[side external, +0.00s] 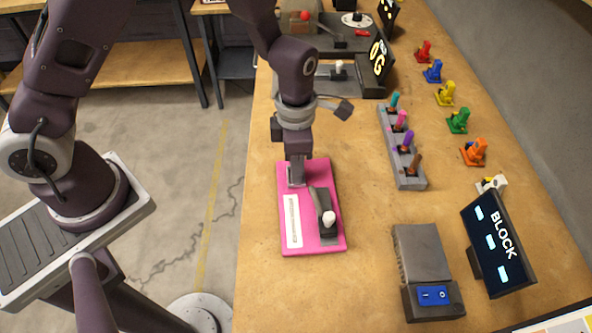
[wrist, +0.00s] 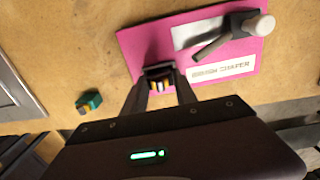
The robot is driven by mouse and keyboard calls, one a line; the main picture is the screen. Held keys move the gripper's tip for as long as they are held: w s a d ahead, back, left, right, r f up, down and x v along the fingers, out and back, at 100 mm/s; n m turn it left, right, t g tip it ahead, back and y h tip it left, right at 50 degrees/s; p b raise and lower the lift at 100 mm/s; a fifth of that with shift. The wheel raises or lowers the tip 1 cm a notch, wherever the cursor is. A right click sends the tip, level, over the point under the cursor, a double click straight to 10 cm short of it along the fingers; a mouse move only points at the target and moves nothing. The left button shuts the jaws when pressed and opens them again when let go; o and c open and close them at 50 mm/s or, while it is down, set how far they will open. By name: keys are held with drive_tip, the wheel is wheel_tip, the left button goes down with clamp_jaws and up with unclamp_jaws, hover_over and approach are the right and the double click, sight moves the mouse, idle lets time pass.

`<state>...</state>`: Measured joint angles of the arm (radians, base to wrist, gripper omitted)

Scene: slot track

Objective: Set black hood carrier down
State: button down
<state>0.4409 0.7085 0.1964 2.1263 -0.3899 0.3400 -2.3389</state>
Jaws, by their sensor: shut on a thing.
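My gripper (side external: 296,184) is shut and points down at the far left part of the pink board (side external: 324,179). The board bears a white label and a dark lever with a white knob (side external: 328,217).
A grey rack (side external: 389,141) with coloured pegs, several coloured carriers, a grey box with a blue switch (side external: 433,295) and a BLOCK sign (side external: 497,243) stand to the right.

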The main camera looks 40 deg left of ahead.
wheel_tip(320, 180, up, 9)
drive_tip(key=w+a, duration=0.4)
drive_tip(key=w, duration=1.2)
drive_tip(key=shift+m, duration=0.4)
drive_tip(key=f, duration=1)
drive_tip(key=shift+w+f, duration=0.1)
drive_tip(key=shift+w, duration=0.1)
drive_tip(key=shift+f, duration=0.1)
drive_tip(key=c, duration=1)
unclamp_jaws()
